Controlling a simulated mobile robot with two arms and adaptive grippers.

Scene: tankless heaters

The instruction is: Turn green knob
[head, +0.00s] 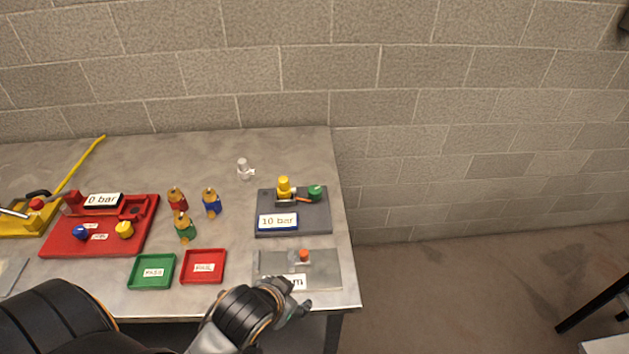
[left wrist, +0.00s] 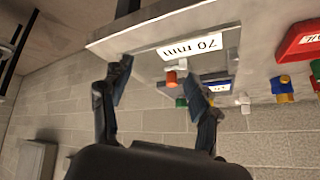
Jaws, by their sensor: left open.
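The green knob (head: 315,192) sits at the right of a dark grey block (head: 320,222) with a "10 bar" label and a yellow knob (head: 284,185). In the left wrist view, which is upside down, the green knob (left wrist: 181,102) shows small beyond the table edge and an orange knob. My left gripper (head: 290,298) is open and empty over the front right of the table, by the light grey plate (head: 325,268) with the orange knob (head: 304,255). The green knob lies farther back, apart from it. Its two fingers (left wrist: 158,82) are spread in the left wrist view.
A red tray (head: 204,267) and a green tray (head: 152,271) lie left of my gripper. Several brass-topped coloured pieces (head: 185,227) stand behind them. A red "0 bar" block (head: 100,225) is farther left. A white valve (head: 243,168) stands at the back.

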